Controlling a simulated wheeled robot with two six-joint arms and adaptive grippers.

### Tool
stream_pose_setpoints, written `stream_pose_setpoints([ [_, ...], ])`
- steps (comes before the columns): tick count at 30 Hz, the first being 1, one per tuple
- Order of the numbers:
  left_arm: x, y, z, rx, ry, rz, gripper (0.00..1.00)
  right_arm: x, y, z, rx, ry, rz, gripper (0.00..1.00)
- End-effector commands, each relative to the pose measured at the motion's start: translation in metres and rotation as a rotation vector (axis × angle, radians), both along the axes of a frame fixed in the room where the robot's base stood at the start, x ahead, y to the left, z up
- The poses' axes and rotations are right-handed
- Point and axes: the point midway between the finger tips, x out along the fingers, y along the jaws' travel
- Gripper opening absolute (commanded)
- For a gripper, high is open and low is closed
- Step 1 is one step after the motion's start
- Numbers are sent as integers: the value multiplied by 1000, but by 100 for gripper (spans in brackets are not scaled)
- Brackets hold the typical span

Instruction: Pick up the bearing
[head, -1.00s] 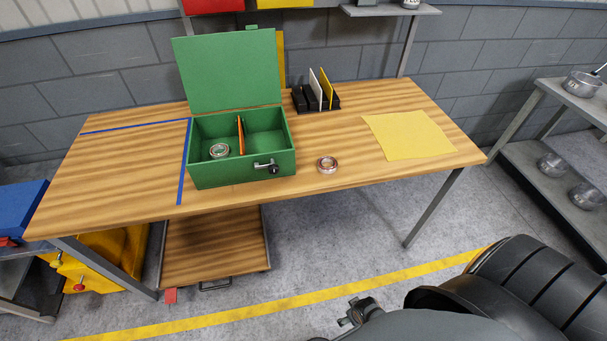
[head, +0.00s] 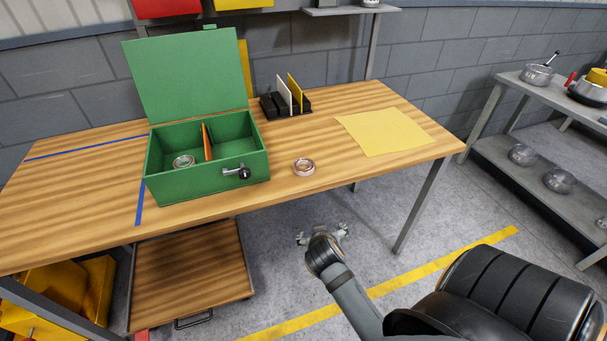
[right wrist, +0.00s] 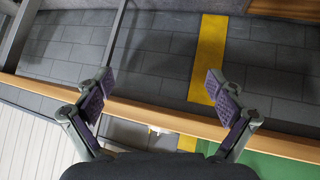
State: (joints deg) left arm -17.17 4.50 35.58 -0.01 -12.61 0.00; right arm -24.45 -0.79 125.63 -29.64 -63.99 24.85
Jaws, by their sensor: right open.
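A bearing (head: 304,167), a small metal ring, lies flat on the wooden table (head: 310,200), right of the green box. Another ring-shaped bearing (head: 183,162) lies inside the left compartment of the open green box (head: 208,183). My right gripper (head: 322,229) is in front of the table's front edge, below the bearing in the picture and apart from it. In the right wrist view the right gripper (right wrist: 160,90) is open with nothing between its fingers. My left gripper is not in view.
The box lid stands up at the back, and a latch (head: 238,172) sticks out at its front. A black rack (head: 286,105) with upright cards is behind. A yellow sheet (head: 384,132) lies at right. The tabletop around the loose bearing is clear.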

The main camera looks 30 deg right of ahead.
Motion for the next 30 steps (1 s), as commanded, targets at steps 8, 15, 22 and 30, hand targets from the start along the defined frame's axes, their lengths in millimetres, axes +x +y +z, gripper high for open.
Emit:
stream_pose_setpoints([
  [8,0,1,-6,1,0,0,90,72,-13,74,-128,-470,-140,94],
  [15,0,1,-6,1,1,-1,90,100,3,101,-156,-634,-104,94],
  [22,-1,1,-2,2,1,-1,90,115,-6,101,-160,-641,-97,94],
  [30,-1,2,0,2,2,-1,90,142,-28,93,-158,-636,-103,94],
])
